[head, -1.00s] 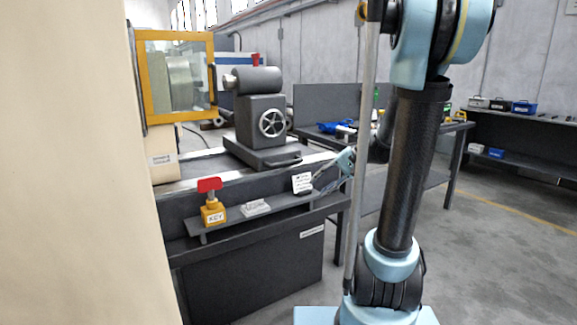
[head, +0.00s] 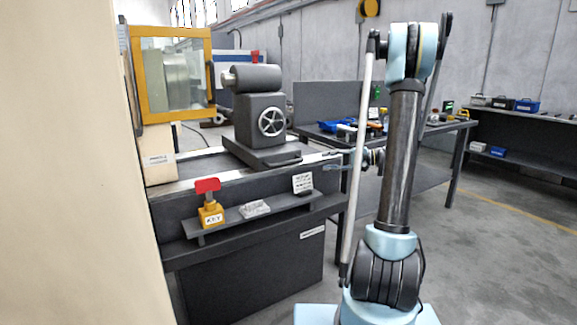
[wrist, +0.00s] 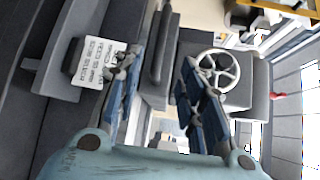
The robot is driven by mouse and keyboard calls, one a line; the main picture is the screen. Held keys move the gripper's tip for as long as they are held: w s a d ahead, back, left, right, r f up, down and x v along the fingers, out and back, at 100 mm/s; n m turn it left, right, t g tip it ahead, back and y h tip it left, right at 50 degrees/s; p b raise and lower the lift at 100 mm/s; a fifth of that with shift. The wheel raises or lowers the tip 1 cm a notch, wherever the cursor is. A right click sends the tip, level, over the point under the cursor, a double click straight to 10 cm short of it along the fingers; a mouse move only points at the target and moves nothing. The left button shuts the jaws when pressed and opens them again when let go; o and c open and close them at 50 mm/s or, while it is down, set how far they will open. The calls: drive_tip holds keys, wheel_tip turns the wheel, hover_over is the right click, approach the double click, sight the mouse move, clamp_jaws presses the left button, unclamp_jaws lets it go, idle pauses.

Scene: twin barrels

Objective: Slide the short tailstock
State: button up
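The tailstock (head: 262,112) is a dark grey block with a horizontal cylinder on top and a spoked handwheel on its side. It stands upright on the lathe bed (head: 190,168). A dark bar handle (wrist: 161,50) shows along its base in the wrist view. The tailstock body with the handwheel (wrist: 215,70) is there too, turned sideways. My gripper (head: 330,161) is at the right end of the bed, just right of the tailstock base. In the wrist view my gripper (wrist: 162,62) is open, with the bar appearing between its fingers; contact cannot be told.
A shelf on the bed's front holds a red-topped yellow key block (head: 210,212), a grey block (head: 255,208) and a white card (head: 302,183). A yellow-framed guard (head: 172,75) stands left of the tailstock. A workbench (head: 440,130) stands behind my arm.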

sight(292, 163)
drive_tip(key=x, duration=1.7)
drive_tip(key=shift+w+a+r, duration=0.1)
drive_tip(key=shift+w+a, duration=0.1)
clamp_jaws()
